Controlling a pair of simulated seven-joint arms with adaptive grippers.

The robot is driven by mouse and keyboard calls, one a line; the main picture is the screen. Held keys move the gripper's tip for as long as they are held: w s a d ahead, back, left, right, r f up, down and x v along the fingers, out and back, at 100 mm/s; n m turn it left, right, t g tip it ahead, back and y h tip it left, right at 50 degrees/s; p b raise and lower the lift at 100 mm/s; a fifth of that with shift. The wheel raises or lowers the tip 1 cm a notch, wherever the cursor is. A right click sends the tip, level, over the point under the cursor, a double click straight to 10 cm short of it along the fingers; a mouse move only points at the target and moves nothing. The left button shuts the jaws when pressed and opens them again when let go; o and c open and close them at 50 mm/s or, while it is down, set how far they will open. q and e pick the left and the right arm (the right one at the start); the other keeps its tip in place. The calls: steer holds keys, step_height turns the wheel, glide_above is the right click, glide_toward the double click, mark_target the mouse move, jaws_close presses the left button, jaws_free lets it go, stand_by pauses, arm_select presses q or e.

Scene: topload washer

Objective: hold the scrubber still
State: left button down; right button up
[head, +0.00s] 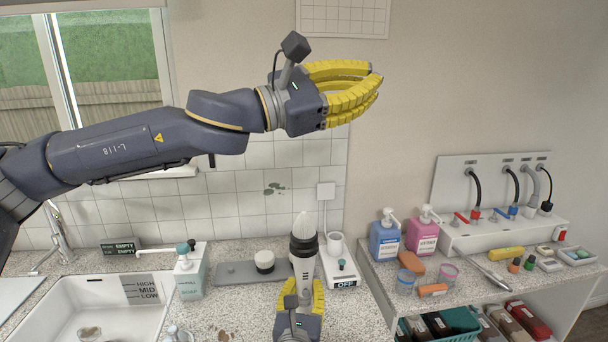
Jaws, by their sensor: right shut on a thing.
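The scrubber (302,262) is a light grey tool with a dark band and a pale pointed tip, standing about upright over the counter. My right gripper (303,294) is at the bottom middle, with yellow fingers shut around its lower part. That lower end is hidden by the fingers. My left gripper (352,89) is raised high in front of the wall, well above the scrubber, with its yellow ribbed fingers pointing right. Nothing shows in it. Its fingers overlap in this view, so I cannot tell how far apart they are.
A soap dispenser (190,272) and a sink (95,306) are on the left. A grey mat (234,272) holds a small dark-and-white round item (264,262). A white unit marked OFF (341,276) stands close right of the scrubber. Bottles and small items crowd the right counter (463,283).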

arm_select(q)
steer(key=s+d+r+m+g+h, duration=0.1)
steer(key=s+d+r+m+g, duration=0.25)
steer(key=d+m+g, duration=0.2)
steer(key=m+g+y, duration=0.2)
steer(key=y, duration=1.8)
glide_above(304, 212)
steer(key=shift+t, duration=0.25)
steer(key=f, duration=2)
steer(key=shift+w+f, duration=0.25)
steer(key=shift+f, duration=0.1)
steer(key=shift+s+f, duration=0.15)
steer(key=shift+f, duration=1.6)
steer(key=shift+f, duration=2.55)
